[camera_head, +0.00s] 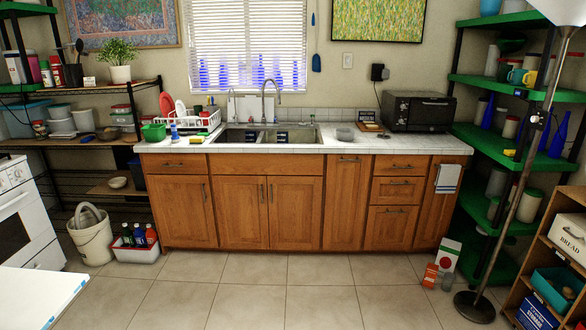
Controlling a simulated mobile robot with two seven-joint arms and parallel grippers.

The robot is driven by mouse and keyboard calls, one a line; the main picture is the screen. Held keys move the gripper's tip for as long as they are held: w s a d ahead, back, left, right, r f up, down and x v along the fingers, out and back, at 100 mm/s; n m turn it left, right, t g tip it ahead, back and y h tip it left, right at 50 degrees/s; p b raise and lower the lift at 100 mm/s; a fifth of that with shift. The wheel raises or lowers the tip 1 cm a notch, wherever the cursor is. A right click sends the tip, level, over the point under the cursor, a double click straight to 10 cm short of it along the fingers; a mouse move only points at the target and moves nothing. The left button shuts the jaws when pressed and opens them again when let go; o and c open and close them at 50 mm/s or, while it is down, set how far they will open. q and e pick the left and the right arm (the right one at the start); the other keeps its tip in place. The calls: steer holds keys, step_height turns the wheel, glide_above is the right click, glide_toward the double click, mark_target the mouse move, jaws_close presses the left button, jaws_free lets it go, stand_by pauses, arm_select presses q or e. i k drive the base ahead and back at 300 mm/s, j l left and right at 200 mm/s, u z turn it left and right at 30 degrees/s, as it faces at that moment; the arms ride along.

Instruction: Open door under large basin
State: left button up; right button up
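A steel sink with two basins (266,146) is set in the white tiled counter below the window. I cannot tell for sure which basin is larger. Under it is a pair of wooden cabinet doors, a left door (238,215) and a right door (297,215), both shut. Their upright handles stand side by side where the doors meet, the left handle (262,193) and the right handle (271,193). A wide drawer front (266,164) lies above them, without a visible handle. Neither of my grippers is in view.
More shut doors and drawers (393,220) flank the pair. The tiled floor (266,290) before the cabinets is clear. A bucket (92,243) and bottle bin (137,252) stand left; a lamp base (474,306), red box (430,276) and green shelves (482,235) stand right.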

mark_target(294, 201)
steer(key=i, duration=1.95)
steer(key=i+l+u, duration=0.1)
steer(key=i, duration=1.8)
